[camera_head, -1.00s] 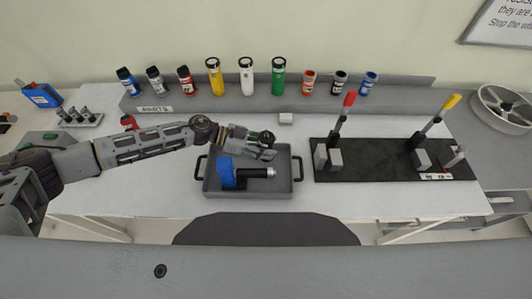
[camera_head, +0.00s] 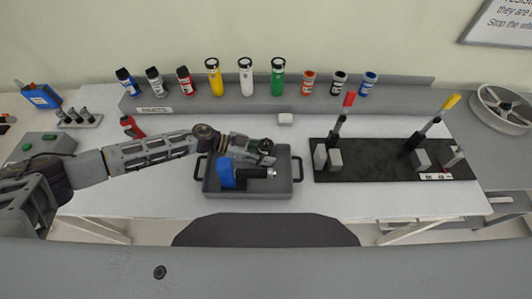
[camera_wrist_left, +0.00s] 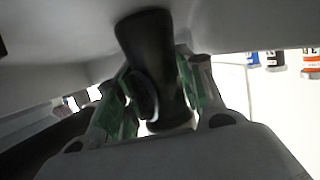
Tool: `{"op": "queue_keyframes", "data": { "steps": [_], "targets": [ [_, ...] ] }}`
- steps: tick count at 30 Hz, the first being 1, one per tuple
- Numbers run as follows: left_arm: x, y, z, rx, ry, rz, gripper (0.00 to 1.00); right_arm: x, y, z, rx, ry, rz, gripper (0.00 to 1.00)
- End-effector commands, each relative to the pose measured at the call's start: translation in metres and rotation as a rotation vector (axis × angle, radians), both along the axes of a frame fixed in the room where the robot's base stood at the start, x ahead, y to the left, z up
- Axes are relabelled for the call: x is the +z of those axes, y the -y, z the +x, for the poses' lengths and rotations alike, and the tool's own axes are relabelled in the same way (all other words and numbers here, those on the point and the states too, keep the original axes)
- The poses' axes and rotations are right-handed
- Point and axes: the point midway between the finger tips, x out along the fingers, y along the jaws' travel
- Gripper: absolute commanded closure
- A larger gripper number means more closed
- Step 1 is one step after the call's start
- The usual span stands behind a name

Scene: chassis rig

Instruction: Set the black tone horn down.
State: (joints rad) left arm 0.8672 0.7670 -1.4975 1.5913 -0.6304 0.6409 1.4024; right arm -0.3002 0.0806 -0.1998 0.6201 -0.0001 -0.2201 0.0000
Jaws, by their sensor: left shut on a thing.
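My left gripper (camera_head: 264,152) is over the grey tray (camera_head: 296,180), near its back edge. It is shut on the black tone horn (camera_wrist_left: 150,60), which shows in the left wrist view as a dark flared piece between the green finger pads. In the head view the horn is small and mostly hidden by the gripper. I cannot tell whether it touches anything below. A blue thing (camera_head: 227,173) with a black cylinder and silver end lies in the tray, just in front of the gripper. My right gripper is not in view.
A grey shelf (camera_head: 220,104) with several coloured bottles runs along the back. A black fixture board (camera_head: 382,172) with red- and yellow-handled levers stands to the right. A red bottle (camera_head: 131,125) lies behind my left arm. The white table between tray and shelf is mostly clear.

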Motion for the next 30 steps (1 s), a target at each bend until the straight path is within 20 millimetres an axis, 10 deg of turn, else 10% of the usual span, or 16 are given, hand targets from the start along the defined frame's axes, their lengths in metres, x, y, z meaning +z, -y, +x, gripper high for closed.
{"op": "queue_keyframes", "data": {
  "steps": [6, 7, 9, 30],
  "targets": [
    [-0.001, 0.0, 0.0, 0.001, 0.0, -0.001, 0.95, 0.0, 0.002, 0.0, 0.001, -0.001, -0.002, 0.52],
    [-0.002, 0.0, 0.0, 0.001, -0.001, 0.0, 0.6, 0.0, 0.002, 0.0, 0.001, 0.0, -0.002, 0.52],
    [-0.002, 0.0, 0.0, 0.001, 0.0, 0.0, 0.52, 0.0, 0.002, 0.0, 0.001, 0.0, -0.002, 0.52],
    [0.007, -0.015, 0.002, 0.003, 0.0, 0.002, 0.52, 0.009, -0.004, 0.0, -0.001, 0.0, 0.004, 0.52]
  ]
}}
